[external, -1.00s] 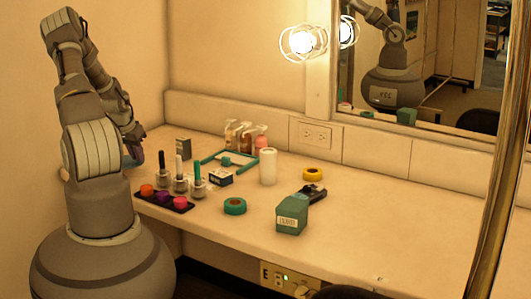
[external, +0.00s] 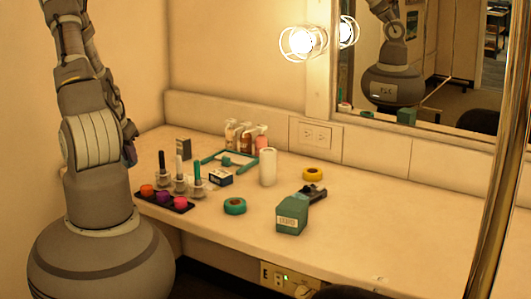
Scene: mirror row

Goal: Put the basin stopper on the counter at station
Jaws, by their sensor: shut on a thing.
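My gripper (external: 130,153) is at the left end of the counter (external: 350,225), mostly hidden behind my own arm. Only a small dark part shows beside the arm. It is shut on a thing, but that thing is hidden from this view. I cannot pick out the basin stopper with certainty. The counter runs along the wall under the mirror. No station label is readable on it.
A tray of coloured pots (external: 164,198), several bottles and a small box (external: 220,177) crowd the left side. A teal roll (external: 235,206), white cylinder (external: 267,167), yellow roll (external: 312,174) and green box (external: 291,219) stand further right. The counter's right part is clear.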

